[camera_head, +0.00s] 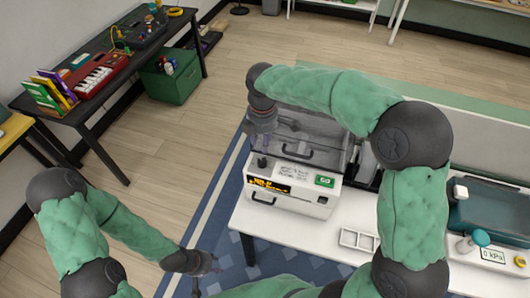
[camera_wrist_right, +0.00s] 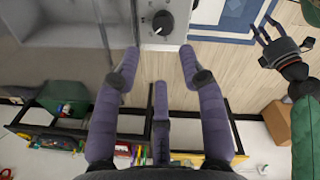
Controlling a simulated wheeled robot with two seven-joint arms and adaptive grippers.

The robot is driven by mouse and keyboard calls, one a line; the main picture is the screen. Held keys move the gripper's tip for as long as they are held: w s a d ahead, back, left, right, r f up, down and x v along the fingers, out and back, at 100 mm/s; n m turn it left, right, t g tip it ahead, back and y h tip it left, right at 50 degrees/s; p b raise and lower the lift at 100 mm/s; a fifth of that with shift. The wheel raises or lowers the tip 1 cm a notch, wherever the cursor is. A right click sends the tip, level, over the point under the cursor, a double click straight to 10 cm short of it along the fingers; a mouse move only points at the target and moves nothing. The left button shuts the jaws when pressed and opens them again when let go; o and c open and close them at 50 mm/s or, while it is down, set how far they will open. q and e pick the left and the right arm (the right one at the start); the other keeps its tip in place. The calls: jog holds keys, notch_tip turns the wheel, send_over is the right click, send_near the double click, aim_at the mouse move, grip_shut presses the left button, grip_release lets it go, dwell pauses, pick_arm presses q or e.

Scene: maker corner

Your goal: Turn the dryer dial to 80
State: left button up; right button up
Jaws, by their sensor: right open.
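The dryer (camera_head: 290,190) is a white box on the white table, with a clear lid, an orange-lit display (camera_head: 269,185) too small to read and a green button (camera_head: 324,181). Its black dial (camera_head: 262,162) is at the left of the top panel. In the right wrist view the dial (camera_wrist_right: 163,22) shows a white pointer mark. My right gripper (camera_head: 263,138) is above the dial, fingers spread and empty; in its wrist view the fingers (camera_wrist_right: 159,65) are apart from the dial. My left gripper (camera_head: 205,264) hangs low left of the table; its fingers look spread in the wrist view (camera_wrist_right: 268,32).
A small white divided tray (camera_head: 358,240) is on the table right of the dryer. A teal chamber (camera_head: 490,210) with a kPa readout stands further right. A dark bench (camera_head: 100,100) with a red keyboard is at the left. Floor between is clear.

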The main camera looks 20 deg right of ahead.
aim_at(262, 161)
jog(key=shift+s+f, duration=0.25)
jog(key=shift+f, duration=0.3)
jog(key=shift+s+f, duration=0.25)
jog(key=shift+f, duration=0.25)
jog(key=f, duration=0.2)
jog(key=f+b, duration=0.1)
jog(key=f, duration=0.1)
jog(key=f+b, duration=0.1)
jog(key=f, duration=0.2)
jog(key=shift+w, duration=0.4)
jog(key=shift+w+f, duration=0.1)
jog(key=shift+f, duration=0.55)
pick_arm(q)
jog(key=shift+s+f, duration=0.15)
jog(key=shift+f, duration=0.4)
jog(key=shift+s+f, duration=0.15)
jog(key=shift+f, duration=0.4)
pick_arm(e)
grip_shut()
